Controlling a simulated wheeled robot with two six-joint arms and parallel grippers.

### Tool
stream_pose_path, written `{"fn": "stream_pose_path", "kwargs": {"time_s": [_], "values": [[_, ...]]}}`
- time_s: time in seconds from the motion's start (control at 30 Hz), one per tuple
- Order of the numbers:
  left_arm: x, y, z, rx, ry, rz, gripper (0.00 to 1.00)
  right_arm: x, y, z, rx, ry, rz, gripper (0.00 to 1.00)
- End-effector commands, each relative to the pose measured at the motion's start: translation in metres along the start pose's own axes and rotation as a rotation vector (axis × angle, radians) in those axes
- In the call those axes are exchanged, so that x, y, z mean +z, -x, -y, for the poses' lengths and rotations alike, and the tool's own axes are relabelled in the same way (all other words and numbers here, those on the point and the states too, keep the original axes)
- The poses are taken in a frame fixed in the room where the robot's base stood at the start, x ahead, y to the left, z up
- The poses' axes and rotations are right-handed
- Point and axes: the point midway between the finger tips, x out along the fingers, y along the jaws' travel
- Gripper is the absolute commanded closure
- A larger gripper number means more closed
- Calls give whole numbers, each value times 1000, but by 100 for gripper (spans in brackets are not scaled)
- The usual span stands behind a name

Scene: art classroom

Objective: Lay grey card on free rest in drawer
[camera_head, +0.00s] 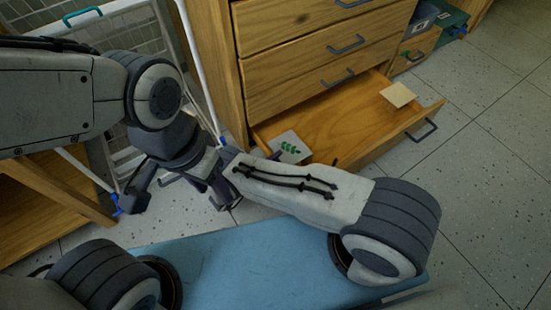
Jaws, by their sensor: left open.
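The drawer (340,122) of the wooden cabinet is pulled open. A pale grey card with a green leaf picture (291,142) lies at its left end; whether something is under it I cannot tell. A plain beige square (398,94) lies flat toward the drawer's right end, with nothing on it. I cannot tell whether either is the named grey card or a rest. My left gripper (180,188) is open and points down over the floor, left of the drawer and apart from it. Its fingertips are partly hidden.
Closed drawers (310,45) rise above the open one. A white wire rack (125,30) stands at the left, and a wooden shelf (35,215) below it. Boxes (425,25) stand at the back right. The floor (470,170) at the right is clear.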

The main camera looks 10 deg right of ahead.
Motion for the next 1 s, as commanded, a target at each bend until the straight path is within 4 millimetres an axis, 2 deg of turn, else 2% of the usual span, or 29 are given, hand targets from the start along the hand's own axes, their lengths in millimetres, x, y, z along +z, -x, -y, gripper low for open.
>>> {"fn": "stream_pose_path", "kwargs": {"time_s": [0.37,0.8,1.0], "values": [[0,7,0,0,0,0,50,0,1,7,0,0,1,67],[0,6,0,0,0,0,50,1,90,2,0,-3,5,67],[0,2,0,0,0,0,50,0,115,2,1,-2,1,67]]}}
